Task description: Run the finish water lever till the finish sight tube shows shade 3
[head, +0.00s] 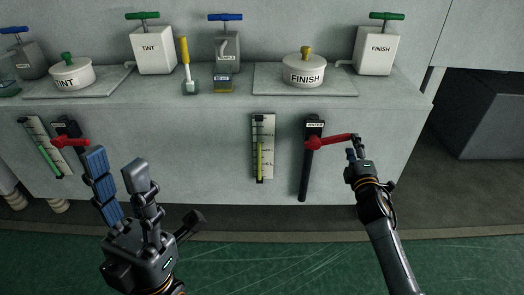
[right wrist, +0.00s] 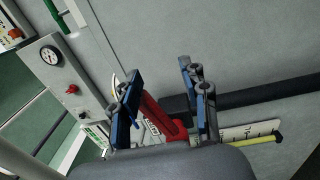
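The finish water lever (head: 332,141) is a red handle on a dark vertical pipe, sticking out to the right and slightly up. The finish sight tube (head: 260,162) stands left of it on a white scale, with yellow showing in its lower part; I cannot read its shade number. My right gripper (head: 353,154) is at the lever's outer end. In the right wrist view, the red lever (right wrist: 160,122) shows between its spread fingers, with a gap on the right finger's side. My left gripper (head: 118,178) is open and empty, in front of the tint side.
The white FINISH pot (head: 304,71) and FINISH dispenser (head: 376,50) stand on the counter above. At left are the TINT pot (head: 72,74), a green sight tube (head: 46,147) and another red lever (head: 70,142). The green floor (head: 310,265) in front is clear.

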